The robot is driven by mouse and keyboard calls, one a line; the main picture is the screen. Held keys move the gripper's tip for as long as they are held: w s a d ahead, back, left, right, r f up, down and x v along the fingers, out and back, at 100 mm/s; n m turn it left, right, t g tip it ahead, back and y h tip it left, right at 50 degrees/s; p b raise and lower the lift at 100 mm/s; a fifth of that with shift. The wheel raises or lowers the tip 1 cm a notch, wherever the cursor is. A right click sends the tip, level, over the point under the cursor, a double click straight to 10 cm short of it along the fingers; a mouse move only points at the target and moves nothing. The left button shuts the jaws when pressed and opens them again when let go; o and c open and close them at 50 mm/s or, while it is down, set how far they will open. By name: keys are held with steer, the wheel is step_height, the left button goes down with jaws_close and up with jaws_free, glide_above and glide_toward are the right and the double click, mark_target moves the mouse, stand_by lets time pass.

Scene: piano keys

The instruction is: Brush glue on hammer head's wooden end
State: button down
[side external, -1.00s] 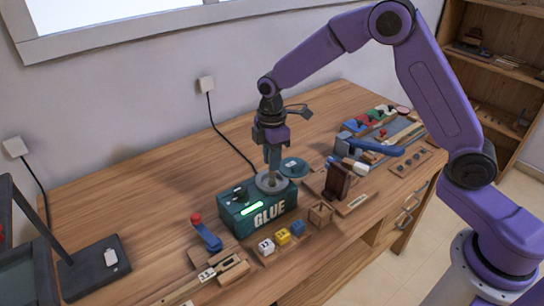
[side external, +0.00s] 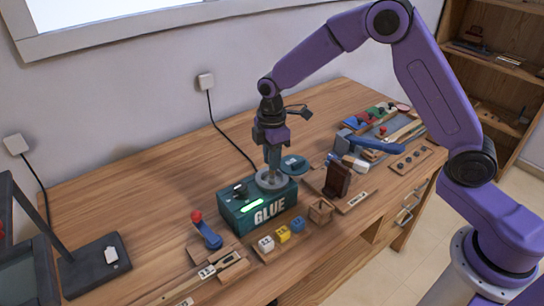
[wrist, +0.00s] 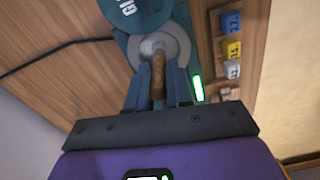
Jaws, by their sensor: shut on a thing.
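My gripper (side external: 273,162) points down over the green glue box (side external: 245,216), which is marked GLUE and has a lit green strip. In the wrist view, my gripper (wrist: 158,72) is shut on a brown wooden brush handle (wrist: 158,77). The handle stands in the round grey opening (wrist: 176,47) of the glue box, and its bristles are hidden. The box's round green lid (side external: 293,165) lies open behind the opening. A dark brown block (side external: 336,181) stands to the right with white pieces (side external: 354,163) beside it. I cannot tell which piece is the hammer head.
White, yellow and blue numbered blocks (side external: 283,235) sit in a wooden rack in front of the box. A small open wooden box (side external: 321,211) and a blue-handled tool (side external: 376,146) are to the right. A red-knobbed blue lever (side external: 206,231) is left. The table's left middle is clear.

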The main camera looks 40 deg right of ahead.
stand_by(0.3)
steer(key=shift+r, duration=3.5)
steer(key=shift+d, duration=0.1)
